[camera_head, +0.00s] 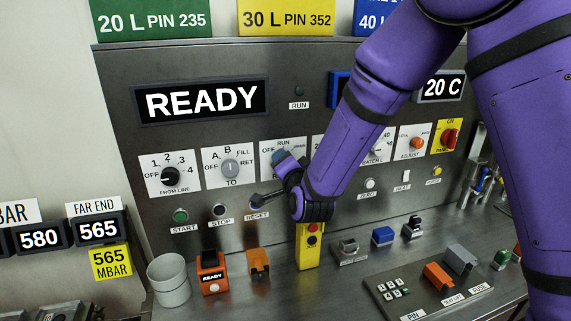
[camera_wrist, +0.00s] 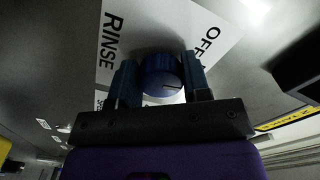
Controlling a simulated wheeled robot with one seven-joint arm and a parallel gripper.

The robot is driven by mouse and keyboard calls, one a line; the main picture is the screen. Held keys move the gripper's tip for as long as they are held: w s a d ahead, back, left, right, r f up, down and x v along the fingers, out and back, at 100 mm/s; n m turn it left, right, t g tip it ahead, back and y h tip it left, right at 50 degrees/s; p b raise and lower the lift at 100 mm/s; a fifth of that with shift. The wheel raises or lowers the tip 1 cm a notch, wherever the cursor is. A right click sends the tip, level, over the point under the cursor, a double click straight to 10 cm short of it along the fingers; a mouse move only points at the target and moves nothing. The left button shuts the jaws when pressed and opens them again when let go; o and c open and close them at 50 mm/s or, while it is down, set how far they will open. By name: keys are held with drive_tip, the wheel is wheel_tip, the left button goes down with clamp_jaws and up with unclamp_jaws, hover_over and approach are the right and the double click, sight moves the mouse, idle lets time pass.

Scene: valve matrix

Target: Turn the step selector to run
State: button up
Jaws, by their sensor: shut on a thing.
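The step selector is a round blue knob (camera_wrist: 160,75) on a white plate (camera_wrist: 145,35) lettered RINSE and OFF in the wrist view. Its dark pointer line points to the right in that view, toward one finger. In the head view its plate (camera_head: 267,146) shows OFF and RUN; my gripper hides most of the knob and the other labels. My gripper (camera_head: 284,160) reaches the panel there. In the wrist view its two fingers (camera_wrist: 158,80) stand on either side of the knob, shut on it.
The READY display (camera_head: 201,101) is above left. The FROM LINE knob (camera_head: 170,176) and TO knob (camera_head: 230,169) are left of my gripper. The RESET switch (camera_head: 264,199) is close below. A yellow box (camera_head: 309,248) with buttons stands on the bench beneath my wrist.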

drive_tip(key=shift+m, duration=0.8)
drive_tip(key=o, duration=0.9)
drive_tip(key=v, duration=1)
drive_tip(key=shift+s+d, duration=0.1)
drive_tip(key=shift+s, duration=0.3)
